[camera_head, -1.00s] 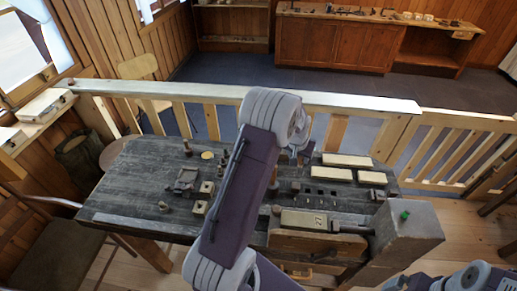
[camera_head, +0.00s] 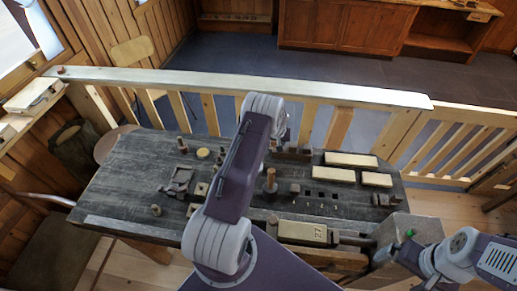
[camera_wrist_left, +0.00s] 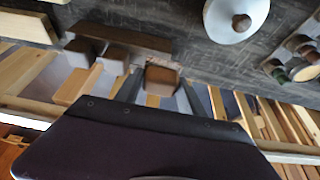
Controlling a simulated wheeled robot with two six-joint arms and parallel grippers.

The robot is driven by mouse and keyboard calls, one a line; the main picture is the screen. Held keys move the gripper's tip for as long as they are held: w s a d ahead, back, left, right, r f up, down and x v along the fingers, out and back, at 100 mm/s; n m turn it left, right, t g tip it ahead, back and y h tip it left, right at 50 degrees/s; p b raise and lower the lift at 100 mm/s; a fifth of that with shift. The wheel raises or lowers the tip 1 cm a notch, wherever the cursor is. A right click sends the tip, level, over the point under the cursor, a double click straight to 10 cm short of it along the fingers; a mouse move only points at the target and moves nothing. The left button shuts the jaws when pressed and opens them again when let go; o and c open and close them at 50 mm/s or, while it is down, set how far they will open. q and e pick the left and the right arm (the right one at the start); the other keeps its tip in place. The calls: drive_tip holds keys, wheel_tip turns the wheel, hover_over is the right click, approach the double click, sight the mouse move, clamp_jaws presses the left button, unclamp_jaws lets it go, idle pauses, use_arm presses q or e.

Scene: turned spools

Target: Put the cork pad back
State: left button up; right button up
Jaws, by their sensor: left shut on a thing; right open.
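My left gripper (camera_wrist_left: 160,92) shows in the left wrist view, its two dark fingers shut on a small brown block (camera_wrist_left: 162,77). I cannot tell for sure whether this block is the cork pad. In the head view my own left arm covers that gripper and what it holds. My right gripper (camera_head: 384,256) is open near the bench's front right end, partly unclear.
Pale blocks (camera_head: 351,159) lie at the back right of the bench. A block marked 27 (camera_head: 303,232) lies at the front. A wooden railing (camera_head: 330,94) runs close behind the bench. Small parts and a grey tool (camera_head: 178,181) lie on the left part.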

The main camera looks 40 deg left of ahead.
use_arm(q)
drive_tip(key=a+f+b, duration=0.1)
drive_tip(key=a+f, duration=0.1)
drive_tip(key=a, duration=0.1)
drive_tip(key=a+f+b, duration=0.2)
drive_tip(key=a, duration=0.1)
drive_tip(key=a+f+b, duration=0.1)
drive_tip(key=a+f, duration=0.1)
drive_tip(key=a, duration=0.1)
drive_tip(key=shift+s, duration=0.3)
drive_tip(key=shift+s+a+r, duration=0.1)
drive_tip(key=shift+s+a, duration=0.05)
drive_tip(key=shift+r, duration=0.1)
wheel_tip(320, 180, down, 4)
drive_tip(key=b, duration=0.2)
drive_tip(key=shift+f+b, duration=0.2)
drive_tip(key=shift+b, duration=0.1)
drive_tip(key=shift+r, duration=0.15)
drive_tip(key=o, duration=1.3)
